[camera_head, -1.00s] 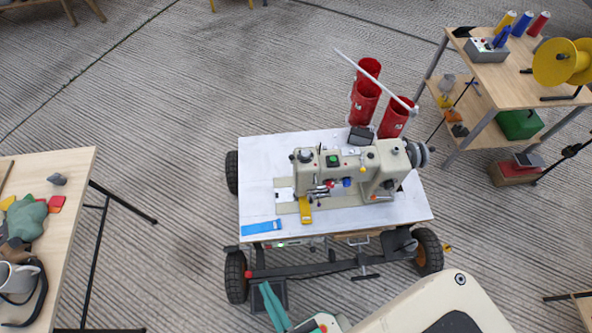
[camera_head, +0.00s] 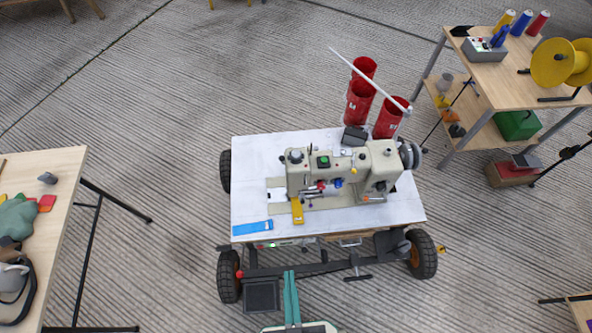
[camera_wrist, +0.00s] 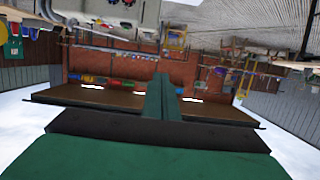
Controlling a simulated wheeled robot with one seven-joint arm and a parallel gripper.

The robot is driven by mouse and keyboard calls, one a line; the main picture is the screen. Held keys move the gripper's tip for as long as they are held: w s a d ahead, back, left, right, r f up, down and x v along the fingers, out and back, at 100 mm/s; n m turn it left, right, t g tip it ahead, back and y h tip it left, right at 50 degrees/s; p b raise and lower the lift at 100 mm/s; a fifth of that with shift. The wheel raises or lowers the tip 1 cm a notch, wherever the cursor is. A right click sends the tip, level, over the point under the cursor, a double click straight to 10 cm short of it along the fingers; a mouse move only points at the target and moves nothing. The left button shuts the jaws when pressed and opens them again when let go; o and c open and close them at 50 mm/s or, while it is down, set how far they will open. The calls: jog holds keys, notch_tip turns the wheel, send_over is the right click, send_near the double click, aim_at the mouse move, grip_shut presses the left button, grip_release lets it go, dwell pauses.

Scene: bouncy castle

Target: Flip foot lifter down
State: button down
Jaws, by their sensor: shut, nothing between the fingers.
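A beige sewing machine (camera_head: 335,170) stands on a white-topped wheeled table (camera_head: 255,190). Small red and blue parts, a dark needle area and a yellow piece (camera_head: 298,211) show at its left end. I cannot tell the foot lifter apart from the small parts there. My gripper (camera_head: 290,274) is shut and empty, its teal fingers together just in front of the table's front edge, apart from the machine. In the wrist view my gripper (camera_wrist: 158,80) also looks closed. Part of the beige machine (camera_wrist: 120,14) shows at the top left there.
A blue strip (camera_head: 253,228) lies at the table's front left. Red cans (camera_head: 359,101) and a white rod stand behind the machine. A wooden table (camera_head: 55,215) is at left and a shelf (camera_head: 485,75) at right.

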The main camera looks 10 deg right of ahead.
aim_at(282, 160)
dwell(0.3)
jog(key=w+a+f+n+t+h, duration=0.1)
jog(key=w+a+f+n+t, duration=0.15)
jog(key=w+f+n, duration=0.75)
jog(key=w+f+n+t+h, duration=0.1)
jog(key=w+f+n+t, duration=0.1)
jog(key=w, duration=0.5)
jog(key=w+d+f+n+t, duration=0.1)
jog(key=w+f+n+t, duration=0.1)
jog(key=w+f+n, duration=0.2)
jog(key=w+f, duration=0.3)
jog(key=shift+w+d+t+h, duration=0.2)
jog(key=shift+t+h, duration=0.15)
jog(key=shift+h, duration=0.05)
jog(key=x, duration=1.4)
jog(key=shift+f, duration=0.1)
